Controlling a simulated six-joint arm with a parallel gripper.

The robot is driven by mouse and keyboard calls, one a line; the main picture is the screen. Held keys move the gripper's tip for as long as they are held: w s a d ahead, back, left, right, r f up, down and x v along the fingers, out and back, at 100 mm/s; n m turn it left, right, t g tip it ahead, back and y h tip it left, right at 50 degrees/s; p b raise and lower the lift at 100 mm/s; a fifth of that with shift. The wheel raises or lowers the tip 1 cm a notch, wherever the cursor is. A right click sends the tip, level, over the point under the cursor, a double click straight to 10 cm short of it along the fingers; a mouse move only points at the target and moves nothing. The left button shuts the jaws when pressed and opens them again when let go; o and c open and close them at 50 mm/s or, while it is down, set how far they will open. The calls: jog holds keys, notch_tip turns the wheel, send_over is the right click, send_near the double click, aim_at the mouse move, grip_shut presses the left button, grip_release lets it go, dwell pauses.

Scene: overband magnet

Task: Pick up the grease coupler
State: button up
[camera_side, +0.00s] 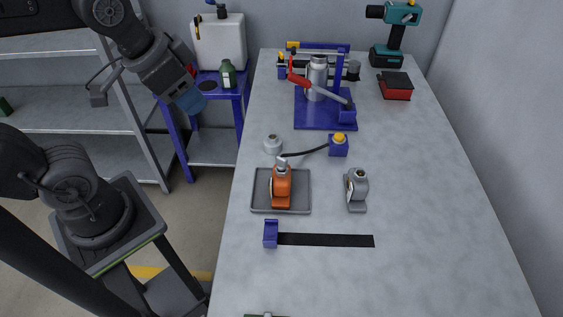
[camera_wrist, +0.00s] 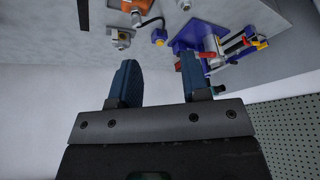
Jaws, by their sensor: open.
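I cannot tell for sure which part is the grease coupler. A black hose (camera_side: 308,152) runs from a blue block with a yellow top (camera_side: 338,147) to a small silver end piece (camera_side: 283,160), above an orange clamp-like part (camera_side: 281,188) in a grey tray (camera_side: 301,207). A round silver fitting (camera_side: 273,145) stands behind the tray. My gripper (camera_side: 189,100) is high at the left, off the table's edge and apart from all of these. In the wrist view its fingers (camera_wrist: 158,78) are spread and empty. The blue block (camera_wrist: 159,38) shows beyond them.
A grey metal bracket-like part (camera_side: 357,190) stands right of the tray. A blue-based press (camera_side: 325,113) with a red lever stands behind. A drill (camera_side: 394,35) and red-black box (camera_side: 396,87) are at the back right. A black strip (camera_side: 325,240) lies in front; the table's right side is clear.

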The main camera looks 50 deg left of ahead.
jog(key=w+d+f+m+g, duration=0.2)
jog(key=w+d+m+g, duration=0.1)
jog(key=w+m, duration=0.4)
jog(key=m+g+h, duration=0.2)
jog(key=m, duration=0.4)
send_near(281, 157)
jog(key=f, duration=0.5)
jog(key=shift+s+d, duration=0.35)
jog(key=shift+w+d+f, duration=0.15)
jog(key=shift+d+f, duration=0.05)
jog(key=shift+f, duration=0.65)
jog(key=shift+w+d+f, duration=0.1)
jog(key=shift+d+f, duration=0.15)
jog(key=shift+f, duration=0.55)
jog(key=shift+w+d+f, duration=0.15)
jog(key=shift+d+f, duration=0.05)
jog(key=shift+f, duration=0.65)
grip_shut()
